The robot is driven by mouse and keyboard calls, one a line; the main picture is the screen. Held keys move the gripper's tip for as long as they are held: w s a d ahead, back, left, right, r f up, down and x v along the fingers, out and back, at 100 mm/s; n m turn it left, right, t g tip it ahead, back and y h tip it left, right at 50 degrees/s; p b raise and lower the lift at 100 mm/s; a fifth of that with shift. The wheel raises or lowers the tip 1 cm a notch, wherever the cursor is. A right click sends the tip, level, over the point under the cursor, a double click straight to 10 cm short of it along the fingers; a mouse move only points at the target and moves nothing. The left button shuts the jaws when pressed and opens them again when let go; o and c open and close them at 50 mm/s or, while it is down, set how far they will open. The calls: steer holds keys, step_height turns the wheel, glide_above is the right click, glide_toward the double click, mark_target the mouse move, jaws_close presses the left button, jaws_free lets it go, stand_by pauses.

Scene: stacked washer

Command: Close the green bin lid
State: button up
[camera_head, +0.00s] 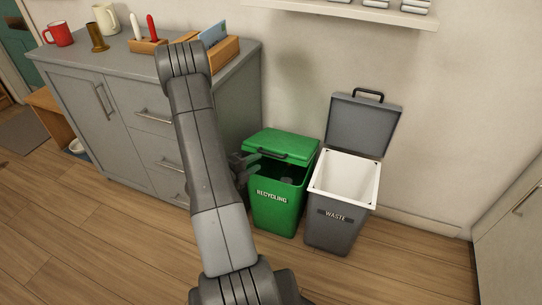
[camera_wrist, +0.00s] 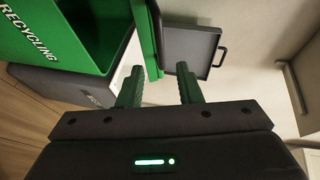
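The green recycling bin (camera_head: 275,208) stands on the floor beside the grey cabinet. Its green lid (camera_head: 282,143) is partly lowered and tilted, with a dark gap above the bin's front rim. The lid has a black handle (camera_head: 270,154) at its front. My gripper (camera_head: 246,165) is at the bin's left side, close to the lid, and partly hidden by my arm. In the wrist view, my gripper (camera_wrist: 158,92) has its fingers apart. The lid's edge (camera_wrist: 152,45) shows just beyond the gap between them; contact is unclear. The bin body (camera_wrist: 60,35) is at upper left.
A grey waste bin (camera_head: 338,226) stands close on the right, its lid (camera_head: 362,124) raised against the wall. The cabinet (camera_head: 130,125) is on the left, with mugs and wooden boxes on top. Floor in front of the bins is clear.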

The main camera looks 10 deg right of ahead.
mark_target(271, 154)
steer(key=b+x, duration=0.1)
steer(key=x, duration=0.7)
steer(key=shift+w+d, duration=0.2)
steer(key=shift+d, duration=0.05)
jaws_close()
